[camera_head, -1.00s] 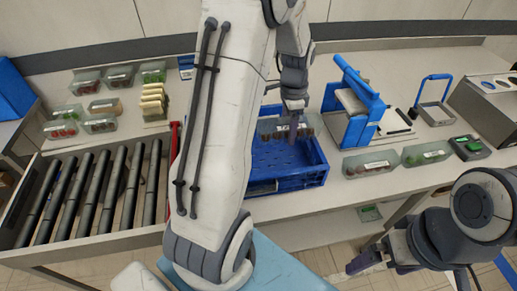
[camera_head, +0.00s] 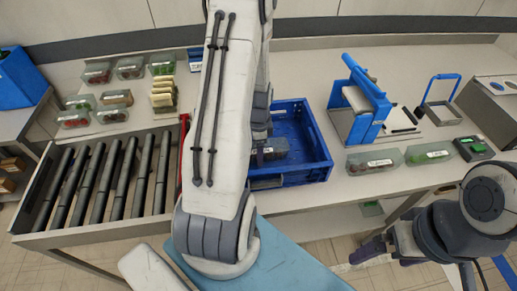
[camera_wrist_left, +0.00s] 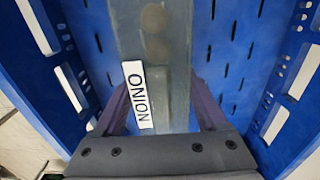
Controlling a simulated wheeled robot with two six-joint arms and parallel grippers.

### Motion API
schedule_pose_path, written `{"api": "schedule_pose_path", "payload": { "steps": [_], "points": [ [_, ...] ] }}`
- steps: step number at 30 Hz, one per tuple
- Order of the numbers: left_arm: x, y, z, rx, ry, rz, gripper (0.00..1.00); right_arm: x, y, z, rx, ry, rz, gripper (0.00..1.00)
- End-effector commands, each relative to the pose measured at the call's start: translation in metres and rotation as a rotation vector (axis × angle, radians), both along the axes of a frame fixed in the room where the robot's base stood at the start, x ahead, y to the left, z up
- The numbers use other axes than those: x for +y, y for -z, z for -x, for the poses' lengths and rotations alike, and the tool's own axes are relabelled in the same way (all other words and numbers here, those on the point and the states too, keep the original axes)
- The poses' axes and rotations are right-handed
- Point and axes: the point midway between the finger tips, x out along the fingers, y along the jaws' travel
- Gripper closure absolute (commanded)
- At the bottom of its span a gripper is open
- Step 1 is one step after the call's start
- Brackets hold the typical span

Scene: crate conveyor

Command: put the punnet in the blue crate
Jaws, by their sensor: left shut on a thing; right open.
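The punnet (camera_wrist_left: 160,60) is a clear tray with a white ONION label and round contents seen through it. My left gripper (camera_wrist_left: 160,105) is shut on it, one finger on each side. In the head view the punnet (camera_head: 273,148) shows inside the left part of the blue crate (camera_head: 322,165), partly hidden by my left arm. The crate's slotted floor and walls surround it in the wrist view. I cannot tell whether it touches the floor. My right gripper (camera_head: 362,258) is open and empty, low at the right, in front of the counter.
A roller conveyor (camera_head: 100,185) lies left of the crate. Several filled punnets (camera_head: 115,97) stand behind it. The crate's right half is empty.

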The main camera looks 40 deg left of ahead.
Motion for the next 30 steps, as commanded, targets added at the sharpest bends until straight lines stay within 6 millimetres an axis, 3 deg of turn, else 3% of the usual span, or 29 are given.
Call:
{"api": "schedule_pose_path", "payload": {
  "steps": [10, 11, 12, 23, 30],
  "points": [
    [0.0, 0.005, 0.0, -0.001, 0.0, -0.001, 0.84, 0.0, 0.003, 0.0, 0.0, 0.0, 0.0, 0.0],
    [0.0, 0.003, 0.0, -0.001, 0.0, -0.001, 0.14, 0.0, 0.002, 0.0, 0.0, 0.0, 0.0, 0.0],
    [0.0, 0.003, 0.0, -0.001, 0.0, -0.001, 0.0, 0.0, 0.002, 0.0, 0.0, 0.0, 0.0, 0.0],
    [0.0, -0.004, -0.001, -0.004, 0.0, -0.002, 0.0, 0.0, 0.001, 0.0, 0.0, 0.0, 0.0, 0.0],
    [0.001, -0.045, -0.002, -0.008, 0.0, -0.005, 0.0, 0.0, 0.008, 0.0, 0.0, 0.0, 0.0, 0.0]
  ]
}}
